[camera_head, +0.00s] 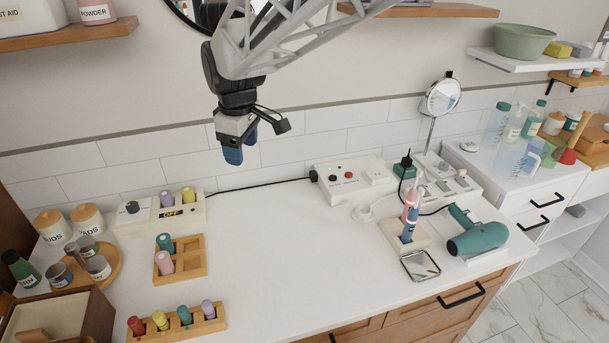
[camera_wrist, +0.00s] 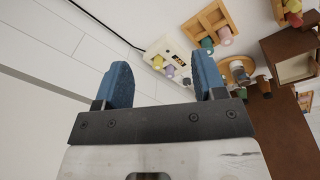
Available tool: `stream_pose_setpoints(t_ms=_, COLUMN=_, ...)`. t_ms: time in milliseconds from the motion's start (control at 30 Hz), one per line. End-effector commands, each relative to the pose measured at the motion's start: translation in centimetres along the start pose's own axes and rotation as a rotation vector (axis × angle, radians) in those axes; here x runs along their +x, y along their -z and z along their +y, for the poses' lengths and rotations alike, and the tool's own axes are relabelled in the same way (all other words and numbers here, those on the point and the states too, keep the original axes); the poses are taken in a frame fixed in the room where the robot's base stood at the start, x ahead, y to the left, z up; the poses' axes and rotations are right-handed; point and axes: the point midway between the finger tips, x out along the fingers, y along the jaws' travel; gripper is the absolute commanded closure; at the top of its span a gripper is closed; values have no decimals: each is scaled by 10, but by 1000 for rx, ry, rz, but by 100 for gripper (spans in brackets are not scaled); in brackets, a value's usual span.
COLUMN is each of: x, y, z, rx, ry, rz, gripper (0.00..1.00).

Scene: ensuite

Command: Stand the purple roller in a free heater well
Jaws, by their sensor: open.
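My gripper (camera_head: 234,152) hangs empty above the back of the counter, its blue fingers pointing down. In the wrist view its two fingers (camera_wrist: 160,62) are spread apart. The white heater (camera_head: 133,217) stands at the back left with an OFF display; it also shows in the wrist view (camera_wrist: 183,55). A purple roller (camera_head: 166,198) and a yellow roller (camera_head: 188,194) stand in its top; I cannot make out a free well. Another purple roller (camera_head: 207,309) stands at the right end of the front wooden rack (camera_head: 160,332), beside teal, yellow and red ones.
A square wooden tray (camera_head: 194,268) holds a teal and a pink roller. Jars and cups crowd the left. A power box (camera_head: 352,180), toothbrush stand (camera_head: 401,238) and hairdryer (camera_head: 478,238) are on the right. The counter's middle is clear.

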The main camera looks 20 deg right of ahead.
Motion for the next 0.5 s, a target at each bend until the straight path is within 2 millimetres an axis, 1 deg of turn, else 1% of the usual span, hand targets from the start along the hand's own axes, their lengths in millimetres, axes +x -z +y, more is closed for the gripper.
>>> stream_pose_setpoints(t_ms=33, x=-5, y=-16, z=-5, rx=48, ry=-6, rz=4, gripper=36)
stream_pose_setpoints(t_ms=100, x=-9, y=-37, z=-13, rx=120, ry=-14, rz=9, gripper=36)
stream_pose_setpoints(t_ms=300, x=-17, y=-94, z=-39, rx=325, ry=-33, rz=24, gripper=36)
stream_pose_setpoints(t_ms=500, x=-19, y=-148, z=-70, rx=528, ry=-51, rz=42, gripper=36)
